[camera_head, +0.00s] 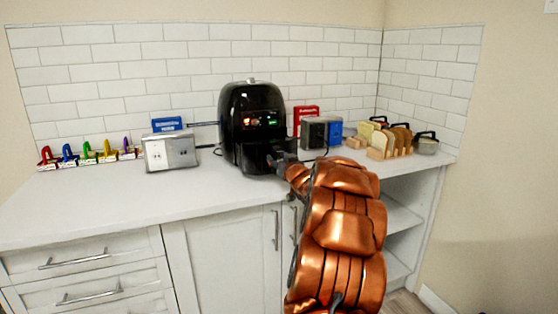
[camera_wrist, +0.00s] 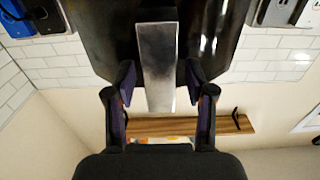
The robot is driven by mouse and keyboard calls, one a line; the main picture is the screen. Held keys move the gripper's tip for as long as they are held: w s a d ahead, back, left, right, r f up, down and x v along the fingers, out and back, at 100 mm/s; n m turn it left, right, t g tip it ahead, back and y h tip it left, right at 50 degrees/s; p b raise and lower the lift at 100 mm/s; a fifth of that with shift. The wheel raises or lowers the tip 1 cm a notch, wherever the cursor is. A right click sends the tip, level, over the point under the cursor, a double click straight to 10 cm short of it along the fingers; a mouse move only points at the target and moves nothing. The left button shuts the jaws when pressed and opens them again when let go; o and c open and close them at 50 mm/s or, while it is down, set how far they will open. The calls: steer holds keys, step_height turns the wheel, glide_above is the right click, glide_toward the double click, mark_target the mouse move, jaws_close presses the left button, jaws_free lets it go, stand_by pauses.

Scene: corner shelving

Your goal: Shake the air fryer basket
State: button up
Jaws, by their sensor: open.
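The black air fryer (camera_head: 250,103) stands on the white counter against the tiled wall, with lit red and green displays on its front. Its basket (camera_head: 250,158) appears seated in the lower front. My gripper (camera_head: 279,162) is at the basket front, reaching in from the right. In the wrist view, the silver basket handle (camera_wrist: 157,65) runs between the two spread fingers of my gripper (camera_wrist: 160,82), with a gap on each side. The fryer's dark body (camera_wrist: 95,30) fills the area behind it. The basket's inside is hidden.
The front-left counter (camera_head: 110,203) is clear.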

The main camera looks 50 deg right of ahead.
steer(key=shift+s, duration=0.1)
steer(key=v, duration=1.2)
steer(key=shift+f, duration=0.1)
steer(key=shift+r+p+x, duration=0.15)
steer(key=shift+p+x, duration=1.85)
steer(key=shift+p, duration=0.25)
steer(key=shift+r+p+x, duration=0.15)
steer(key=shift+p+x, duration=1.9)
steer(key=shift+p, duration=0.25)
steer(key=shift+r+p+x, duration=0.15)
steer(key=shift+p+x, duration=1.85)
steer(key=shift+p, duration=0.25)
steer(key=shift+c, duration=0.3)
jaws_close()
